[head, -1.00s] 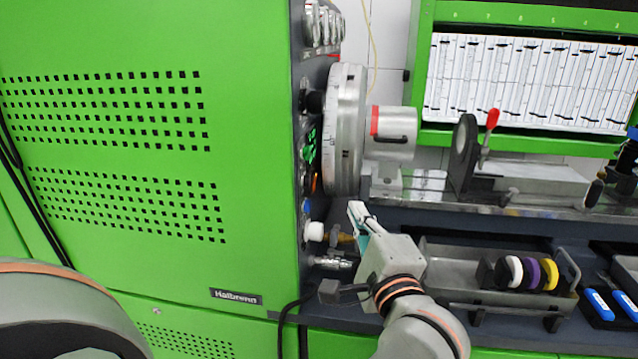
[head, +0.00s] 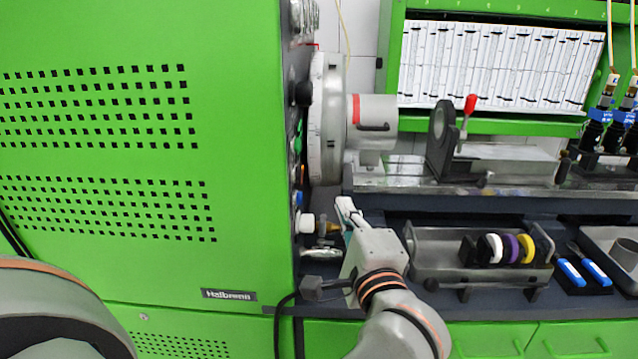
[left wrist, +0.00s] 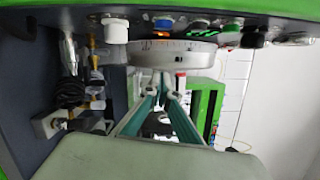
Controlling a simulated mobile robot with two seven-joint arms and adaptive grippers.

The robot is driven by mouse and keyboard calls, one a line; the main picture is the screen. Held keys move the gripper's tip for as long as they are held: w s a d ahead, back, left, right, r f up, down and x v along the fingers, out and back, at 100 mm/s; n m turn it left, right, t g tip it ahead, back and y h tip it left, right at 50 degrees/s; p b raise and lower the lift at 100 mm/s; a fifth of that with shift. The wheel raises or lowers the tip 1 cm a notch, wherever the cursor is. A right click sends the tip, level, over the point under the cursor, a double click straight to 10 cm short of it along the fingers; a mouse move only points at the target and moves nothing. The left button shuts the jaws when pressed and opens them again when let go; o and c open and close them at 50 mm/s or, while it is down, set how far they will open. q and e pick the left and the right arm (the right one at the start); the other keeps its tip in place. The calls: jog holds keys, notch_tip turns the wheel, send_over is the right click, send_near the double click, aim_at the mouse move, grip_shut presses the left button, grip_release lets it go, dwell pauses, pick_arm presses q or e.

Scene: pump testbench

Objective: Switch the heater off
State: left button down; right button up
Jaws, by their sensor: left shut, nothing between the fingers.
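The control panel is on the side of the green cabinet (head: 240,250) and shows nearly edge-on in the head view. In the left wrist view it runs along the top, with a white knob (left wrist: 115,30), a blue button (left wrist: 163,23), small orange-lit controls (left wrist: 200,25), a green-lit part (left wrist: 230,21) and a black knob (left wrist: 253,39). I cannot tell which control is the heater's. My left gripper (head: 344,208) is shut and empty, just right of the panel and below the round metal disc. Its fingertips (left wrist: 166,82) meet in the left wrist view, apart from the controls. My right gripper is not in view.
The large metal disc (head: 325,120) stands out from the panel above my gripper. A brass fitting (head: 327,227) and hoses sit low beside the panel. A metal tray (head: 440,268) with coloured rings (head: 511,248) lies on the bench at right.

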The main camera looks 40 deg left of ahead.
pick_arm(q)
jog(key=w+a+r+p, duration=0.1)
jog(key=w+a, duration=0.3)
jog(key=a, duration=0.6)
jog(key=shift+w+a+p, duration=0.2)
jog(key=shift+w+p, duration=0.2)
jog(key=shift+p, duration=0.15)
jog(key=shift+w, duration=0.1)
